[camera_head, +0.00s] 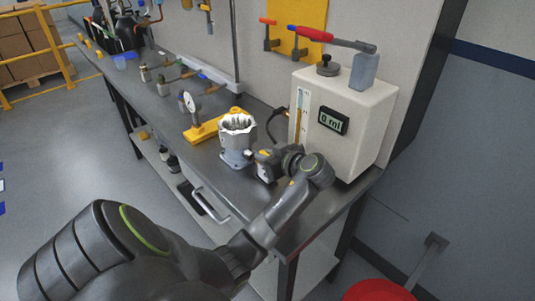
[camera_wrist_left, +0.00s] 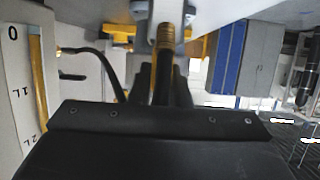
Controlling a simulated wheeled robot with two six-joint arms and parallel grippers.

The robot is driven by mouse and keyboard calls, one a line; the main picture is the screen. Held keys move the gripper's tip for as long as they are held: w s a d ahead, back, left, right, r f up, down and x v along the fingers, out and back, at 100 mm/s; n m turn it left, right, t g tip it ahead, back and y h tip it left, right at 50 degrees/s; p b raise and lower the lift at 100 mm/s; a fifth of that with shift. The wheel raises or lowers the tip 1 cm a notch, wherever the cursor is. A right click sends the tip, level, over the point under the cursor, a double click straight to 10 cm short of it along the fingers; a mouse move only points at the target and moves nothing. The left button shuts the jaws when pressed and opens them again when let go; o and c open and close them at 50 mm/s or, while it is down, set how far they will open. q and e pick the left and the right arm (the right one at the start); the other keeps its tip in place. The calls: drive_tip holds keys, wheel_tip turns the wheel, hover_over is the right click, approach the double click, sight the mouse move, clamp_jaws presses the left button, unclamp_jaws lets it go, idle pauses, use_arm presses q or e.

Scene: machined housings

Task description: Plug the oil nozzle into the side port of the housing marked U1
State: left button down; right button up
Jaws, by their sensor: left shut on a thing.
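A light grey machined housing (camera_head: 238,135) with an open toothed top stands on the bench in the head view. I cannot read a mark on it. My left gripper (camera_head: 262,160) is close to the housing's right side, level with its lower part. It is shut on the oil nozzle, whose brass ribbed end (camera_wrist_left: 166,36) points away from the fingers in the left wrist view. That end reaches up to a pale grey part at the top of the view, probably the housing. I cannot tell whether the tip is inside the port. My right gripper is not in view.
A white oil dispenser (camera_head: 345,115) reading 0 ml stands just right of the gripper. A black hose (camera_head: 272,122) loops from it. A yellow fixture with a gauge (camera_head: 190,103) lies left of the housing. Several small fittings stand farther back. The bench's front edge has a handle (camera_head: 210,205).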

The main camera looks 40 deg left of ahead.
use_arm(q)
drive_tip(key=shift+w+a, duration=0.15)
drive_tip(key=shift+a, duration=0.85)
drive_tip(key=c, duration=1.3)
unclamp_jaws()
drive_tip(key=shift+d, duration=0.15)
drive_tip(key=shift+d+r, duration=0.1)
drive_tip(key=shift+d, duration=0.2)
drive_tip(key=b+v, duration=0.2)
drive_tip(key=v, duration=1.4)
drive_tip(key=shift+d+r+b, duration=0.1)
drive_tip(key=shift+d+b, duration=0.15)
drive_tip(key=shift+b, duration=0.15)
